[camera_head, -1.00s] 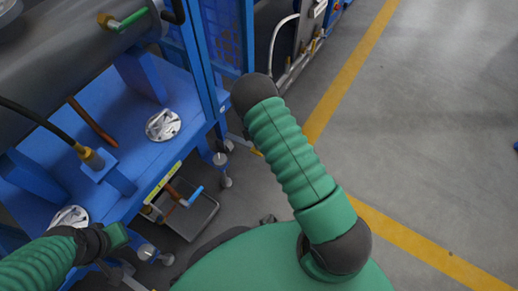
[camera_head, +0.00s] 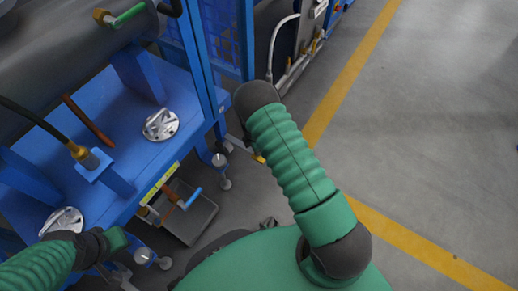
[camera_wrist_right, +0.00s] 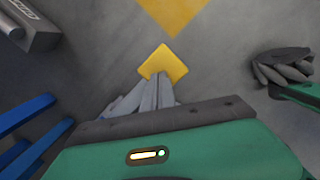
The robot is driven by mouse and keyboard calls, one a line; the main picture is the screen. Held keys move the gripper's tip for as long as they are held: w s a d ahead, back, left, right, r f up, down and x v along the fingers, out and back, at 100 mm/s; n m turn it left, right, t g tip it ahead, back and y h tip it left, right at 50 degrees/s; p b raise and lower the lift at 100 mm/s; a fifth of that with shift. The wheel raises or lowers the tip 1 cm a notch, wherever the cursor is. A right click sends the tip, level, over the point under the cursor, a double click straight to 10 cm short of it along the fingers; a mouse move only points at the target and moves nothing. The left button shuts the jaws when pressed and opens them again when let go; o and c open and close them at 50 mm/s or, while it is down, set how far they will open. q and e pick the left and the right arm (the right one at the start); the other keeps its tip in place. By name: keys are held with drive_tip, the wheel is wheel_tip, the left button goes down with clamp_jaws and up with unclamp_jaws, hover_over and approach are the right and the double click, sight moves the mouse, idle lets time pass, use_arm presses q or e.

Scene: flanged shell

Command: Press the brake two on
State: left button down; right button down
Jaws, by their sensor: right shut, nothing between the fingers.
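No part is labelled as brake two. A yellow square plate (camera_wrist_right: 163,64) lies just past my right fingertips in the right wrist view. It shows in the head view as a small yellow patch (camera_head: 259,158) beside the blue cart's leg. It may be the brake pedal, but I cannot tell. My right gripper (camera_wrist_right: 160,88) is shut and empty, its grey fingers close to the plate; touching or apart is unclear. In the head view it is mostly hidden behind my green arm. My left gripper (camera_head: 115,268) is at the lower left by the cart, its fingers unclear.
The blue cart (camera_head: 125,165) fills the left, with silver round fittings (camera_head: 160,124) on its deck. A caster (camera_head: 221,162) stands at its near corner. A grey tray (camera_head: 190,222) sits under its edge. Grey floor (camera_head: 440,130) with yellow tape lines is clear to the right.

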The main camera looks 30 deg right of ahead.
drive_tip(key=a, duration=0.1)
drive_tip(key=a+p, duration=0.1)
drive_tip(key=a+r, duration=0.1)
drive_tip(key=shift+w+p, duration=0.25)
drive_tip(key=shift+p, duration=0.05)
wheel_tip(320, 180, up, 17)
drive_tip(key=a+p, duration=0.1)
drive_tip(key=p, duration=0.8)
drive_tip(key=shift+w+a+f, duration=0.15)
drive_tip(key=shift+a+f, duration=0.05)
drive_tip(key=shift+a, duration=0.1)
